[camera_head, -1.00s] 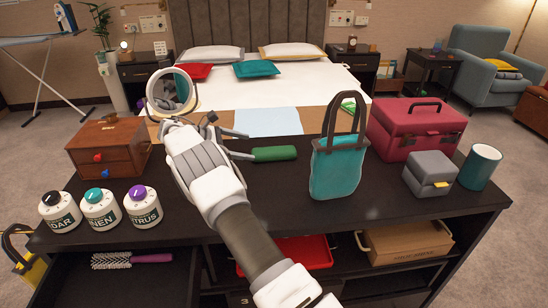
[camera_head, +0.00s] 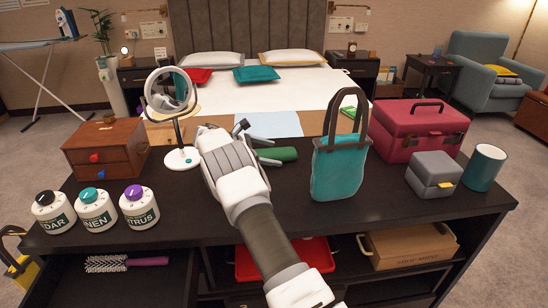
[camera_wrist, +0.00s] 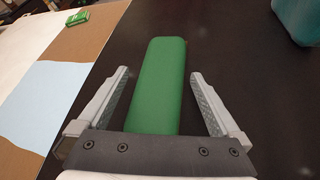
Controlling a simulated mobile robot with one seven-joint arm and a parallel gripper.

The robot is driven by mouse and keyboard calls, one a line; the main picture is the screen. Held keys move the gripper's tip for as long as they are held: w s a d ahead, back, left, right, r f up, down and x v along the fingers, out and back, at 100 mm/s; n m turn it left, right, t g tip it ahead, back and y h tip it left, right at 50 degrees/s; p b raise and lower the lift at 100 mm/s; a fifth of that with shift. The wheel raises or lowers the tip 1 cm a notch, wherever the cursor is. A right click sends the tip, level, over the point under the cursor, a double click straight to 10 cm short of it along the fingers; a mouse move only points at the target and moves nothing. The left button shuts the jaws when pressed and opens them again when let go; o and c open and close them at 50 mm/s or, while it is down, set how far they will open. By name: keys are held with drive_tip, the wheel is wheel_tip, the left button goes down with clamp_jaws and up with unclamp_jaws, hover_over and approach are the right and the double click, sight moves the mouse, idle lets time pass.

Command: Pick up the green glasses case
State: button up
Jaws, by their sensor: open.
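The green glasses case (camera_head: 277,155) is a long rounded green block lying on the dark counter, left of the teal tote bag. In the wrist view the case (camera_wrist: 160,80) lies lengthwise between my two fingers, with a gap on each side. My gripper (camera_head: 267,150) is open and empty, close to the case's left end. In the wrist view my gripper (camera_wrist: 158,82) shows both fingers spread, neither seen touching the case. The near end of the case is hidden behind the gripper's palm.
A teal tote bag (camera_head: 338,168) stands just right of the case. A round mirror (camera_head: 170,92) on a white base stands to the left. A wooden drawer box (camera_head: 106,148), several labelled jars (camera_head: 97,211), a red case (camera_head: 418,128) and a grey box (camera_head: 433,174) also occupy the counter (camera_head: 392,209).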

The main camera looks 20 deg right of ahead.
sight(270, 153)
drive_tip(key=c, duration=1.2)
drive_tip(key=shift+c, duration=0.2)
drive_tip(key=shift+r, duration=0.6)
clamp_jaws()
wheel_tip(270, 153, up, 3)
drive_tip(key=shift+f+p, duration=0.15)
drive_tip(key=shift+p, duration=0.6)
drive_tip(key=shift+s+r, duration=0.2)
drive_tip(key=shift+r, duration=0.1)
drive_tip(key=s+r+p, duration=0.2)
drive_tip(key=s+r, duration=0.4)
drive_tip(key=s, duration=0.5)
drive_tip(key=shift+d+r, duration=0.25)
drive_tip(key=shift+d, duration=0.15)
